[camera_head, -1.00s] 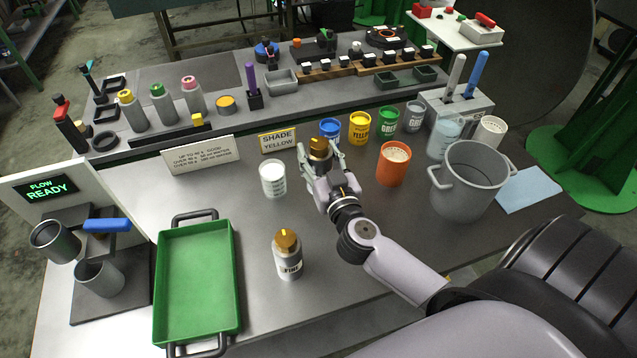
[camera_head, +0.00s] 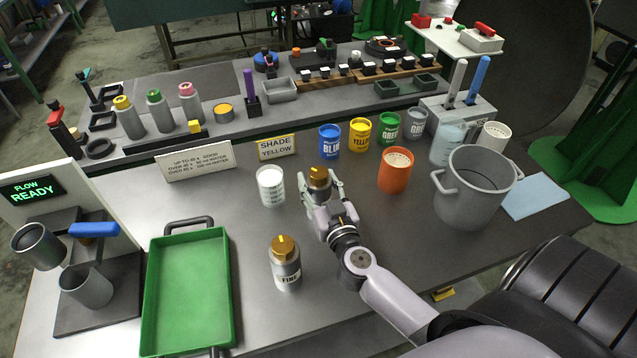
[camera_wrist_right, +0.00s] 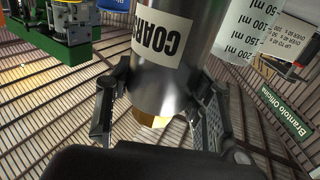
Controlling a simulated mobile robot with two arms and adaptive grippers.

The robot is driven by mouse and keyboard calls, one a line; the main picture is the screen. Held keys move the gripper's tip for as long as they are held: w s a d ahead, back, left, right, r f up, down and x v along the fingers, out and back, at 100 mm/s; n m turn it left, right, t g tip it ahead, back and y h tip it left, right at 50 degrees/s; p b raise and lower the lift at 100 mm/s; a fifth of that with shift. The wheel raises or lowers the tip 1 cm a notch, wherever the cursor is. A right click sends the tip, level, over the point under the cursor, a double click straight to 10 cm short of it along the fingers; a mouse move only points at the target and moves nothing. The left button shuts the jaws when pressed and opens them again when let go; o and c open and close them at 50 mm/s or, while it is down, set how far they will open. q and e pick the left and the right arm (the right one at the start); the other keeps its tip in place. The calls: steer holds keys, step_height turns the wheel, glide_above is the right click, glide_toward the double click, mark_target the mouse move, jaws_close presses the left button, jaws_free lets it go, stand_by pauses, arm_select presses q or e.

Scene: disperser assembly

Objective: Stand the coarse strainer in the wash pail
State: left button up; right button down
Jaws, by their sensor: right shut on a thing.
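The coarse strainer (camera_head: 320,179) is a metal cylinder with a brass-coloured top. In the right wrist view its body (camera_wrist_right: 166,85) shows a "COAR…" label, upside down. My right gripper (camera_head: 322,192) is shut around it, with one finger on each side, over the middle of the table. I cannot tell whether its base touches the table. The wash pail (camera_head: 466,200) is a grey two-handled pail at the right of the table, apart from the gripper. The pail's inner floor is hidden. My left gripper is not in view.
The orange cup (camera_head: 396,172) stands between the gripper and the pail. A white beaker (camera_head: 270,186) is just left of the gripper, and the fine strainer (camera_head: 286,266) nearer the front. Several paint cups stand behind. A green tray (camera_head: 228,300) lies front left.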

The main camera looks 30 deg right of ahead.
steer(key=c, duration=1.2)
jaws_free()
steer(key=shift+f, duration=0.1)
steer(key=o, duration=0.4)
steer(key=shift+o, duration=0.2)
